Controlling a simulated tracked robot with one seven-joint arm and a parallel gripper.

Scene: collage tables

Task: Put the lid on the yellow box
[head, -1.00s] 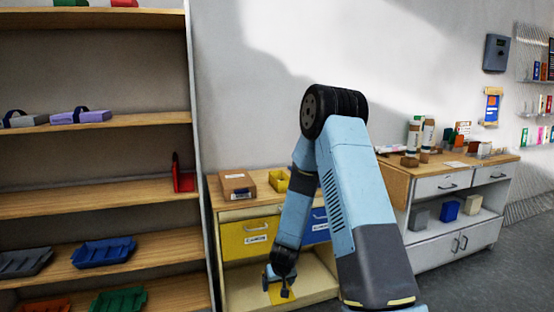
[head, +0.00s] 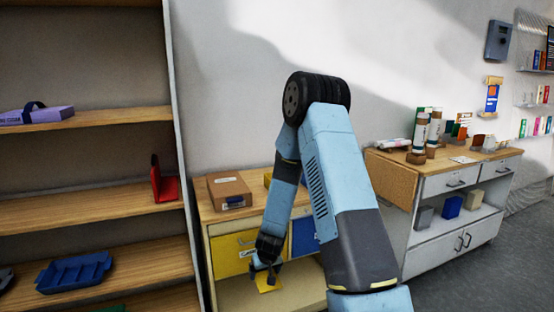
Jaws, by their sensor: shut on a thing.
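My gripper (head: 266,267) hangs low in front of the cabinet and is shut on a flat yellow lid (head: 268,284). The lid shows against the open lower shelf, below the yellow drawer. The yellow box (head: 268,178) stands on the cabinet top, beside a brown carton. My arm covers most of the box, so its inside and opening cannot be seen. The gripper and lid are below the level of the box and apart from it.
The cabinet (head: 205,215) has a yellow drawer (head: 229,255) and a blue drawer (head: 304,240). The brown carton (head: 229,190) lies on its top. A tall shelf unit (head: 95,213) stands close at left. A white cabinet (head: 432,259) with several items stands at right.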

